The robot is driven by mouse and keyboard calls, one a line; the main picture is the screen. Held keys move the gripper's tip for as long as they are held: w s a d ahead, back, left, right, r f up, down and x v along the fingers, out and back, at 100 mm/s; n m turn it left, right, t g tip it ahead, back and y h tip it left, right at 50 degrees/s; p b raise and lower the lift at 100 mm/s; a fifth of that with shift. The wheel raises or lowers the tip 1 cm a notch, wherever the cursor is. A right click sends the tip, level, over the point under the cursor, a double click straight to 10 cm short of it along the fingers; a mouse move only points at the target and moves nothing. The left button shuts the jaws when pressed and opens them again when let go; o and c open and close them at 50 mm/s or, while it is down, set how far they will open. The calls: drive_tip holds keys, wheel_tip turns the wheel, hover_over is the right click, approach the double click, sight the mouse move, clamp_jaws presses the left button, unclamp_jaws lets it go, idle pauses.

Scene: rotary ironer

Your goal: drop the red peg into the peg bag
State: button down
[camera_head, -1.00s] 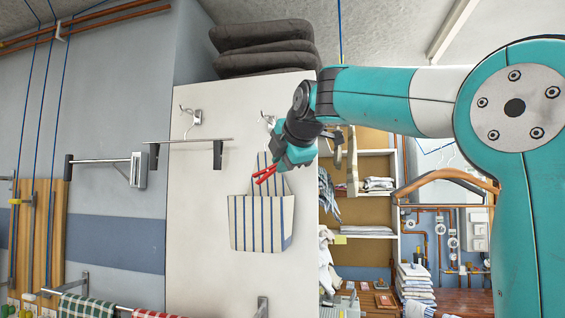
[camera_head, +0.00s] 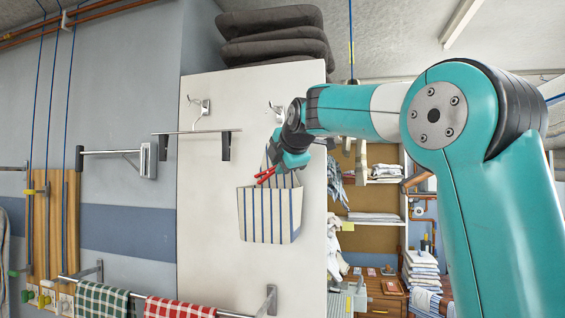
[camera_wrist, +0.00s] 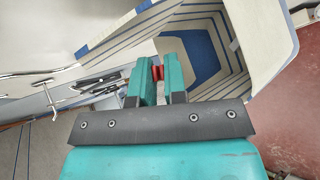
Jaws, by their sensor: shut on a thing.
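The peg bag (camera_head: 268,215) is a white and blue striped cloth bag hanging on the white panel from a hook. In the wrist view its open mouth and striped inside (camera_wrist: 215,50) show just beyond my fingers. My gripper (camera_head: 277,172) is at the bag's upper rim, shut on the red peg (camera_head: 264,175). In the wrist view my gripper (camera_wrist: 160,80) shows two teal fingers with a bit of the red peg (camera_wrist: 157,72) between them. Most of the peg is hidden there by the fingers. I cannot tell whether the peg is inside the mouth or just above it.
A metal rail (camera_head: 197,132) and a hook (camera_head: 200,110) stick out from the white panel (camera_head: 225,90) left of the bag. Below hang a green checked cloth (camera_head: 103,300) and a red checked cloth (camera_head: 180,308). Shelves with folded linen (camera_head: 372,217) stand at right.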

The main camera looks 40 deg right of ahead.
idle(0.4)
drive_tip(key=c, duration=0.6)
unclamp_jaws()
drive_tip(key=shift+s, duration=0.1)
drive_tip(key=s+a+r+b, duration=0.1)
drive_tip(key=s+a+b, duration=0.1)
drive_tip(key=s, duration=0.5)
drive_tip(key=shift+s+a+r, duration=0.15)
drive_tip(key=shift+a+r, duration=0.05)
drive_tip(key=shift+r, duration=0.05)
idle(0.7)
idle(0.4)
drive_tip(key=s+a+f+m+g+y+b, duration=0.2)
drive_tip(key=s+a+f+y, duration=0.1)
drive_tip(key=a+f, duration=0.65)
drive_tip(key=s+a+f+m+g+y+b, duration=0.25)
drive_tip(key=a+f, duration=0.45)
drive_tip(key=f, duration=0.6)
drive_tip(key=s+a+f+m+g+y+b, duration=0.1)
drive_tip(key=s+a+f+m+g, duration=0.2)
drive_tip(key=s+f, duration=0.6)
drive_tip(key=s+a+f+m+g+y+b, duration=0.1)
drive_tip(key=s+a+f+m+g, duration=0.2)
drive_tip(key=s+a+f, duration=0.4)
drive_tip(key=s+f+g, duration=0.1)
drive_tip(key=s+f, duration=0.1)
drive_tip(key=s, duration=0.2)
drive_tip(key=shift+s+f, duration=0.2)
drive_tip(key=shift+s, duration=0.1)
